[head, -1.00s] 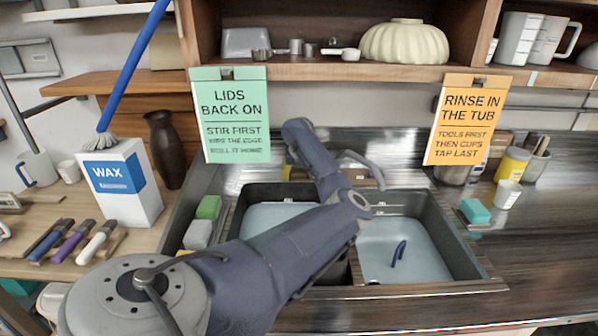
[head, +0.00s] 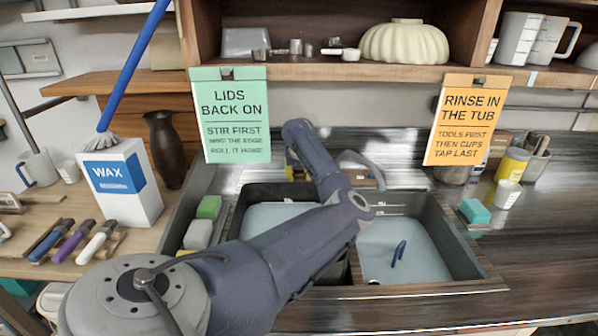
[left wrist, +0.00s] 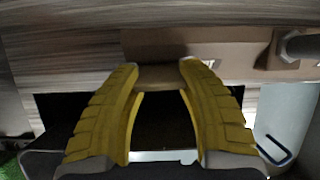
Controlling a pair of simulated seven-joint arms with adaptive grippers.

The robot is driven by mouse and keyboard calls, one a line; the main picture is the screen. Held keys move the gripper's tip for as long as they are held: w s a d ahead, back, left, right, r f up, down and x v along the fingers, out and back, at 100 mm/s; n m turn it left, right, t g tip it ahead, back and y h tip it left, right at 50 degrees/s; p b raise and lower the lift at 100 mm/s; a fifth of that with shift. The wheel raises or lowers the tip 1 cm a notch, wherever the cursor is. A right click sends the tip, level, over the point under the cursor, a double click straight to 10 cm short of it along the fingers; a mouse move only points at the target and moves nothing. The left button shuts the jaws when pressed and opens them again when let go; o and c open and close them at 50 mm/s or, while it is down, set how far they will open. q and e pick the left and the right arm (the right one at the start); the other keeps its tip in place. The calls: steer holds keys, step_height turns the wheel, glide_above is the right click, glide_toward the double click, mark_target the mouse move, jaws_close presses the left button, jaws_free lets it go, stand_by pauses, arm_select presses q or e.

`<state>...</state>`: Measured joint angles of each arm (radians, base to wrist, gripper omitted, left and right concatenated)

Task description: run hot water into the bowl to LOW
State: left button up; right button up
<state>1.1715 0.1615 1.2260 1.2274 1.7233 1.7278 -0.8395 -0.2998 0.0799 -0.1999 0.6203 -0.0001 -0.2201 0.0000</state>
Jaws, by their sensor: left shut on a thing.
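The sink has two bowls: the left bowl (head: 268,218) is partly hidden by my left arm, and the right bowl (head: 385,255) shows a pale blue, flat surface inside. The grey tap (head: 362,168) stands behind them on a brown base, which also shows in the left wrist view (left wrist: 232,48). My left gripper (left wrist: 160,76) has yellow fingers; they are shut on a small tan handle (left wrist: 160,80) beside the tap base. In the head view my arm hides most of this grip. I cannot make out running water or a LOW mark. My right gripper is out of view.
A blue hooked thing (head: 398,252) stands in the right bowl. Sponges (head: 203,222) lie left of the sink; a teal block (head: 474,211) and white cup (head: 507,194) stand right. Two signs hang above, one green (head: 231,115), one orange (head: 467,120). The right counter front is clear.

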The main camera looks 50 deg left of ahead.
arm_select(q)
steer(key=shift+w+a+r, duration=0.1)
steer(key=shift+a+r, duration=0.1)
steer(key=shift+r, duration=0.15)
steer(key=n, duration=0.2)
steer(key=n+t, duration=0.1)
steer(key=n, duration=0.1)
steer(key=shift+a+r, duration=0.15)
steer(key=o, duration=1.1)
steer(key=shift+s, duration=0.25)
steer(key=shift+o, duration=1.4)
steer(key=shift+w+f, duration=0.1)
steer(key=shift+f, duration=0.15)
steer(key=shift+r, duration=0.1)
steer(key=v, duration=1.2)
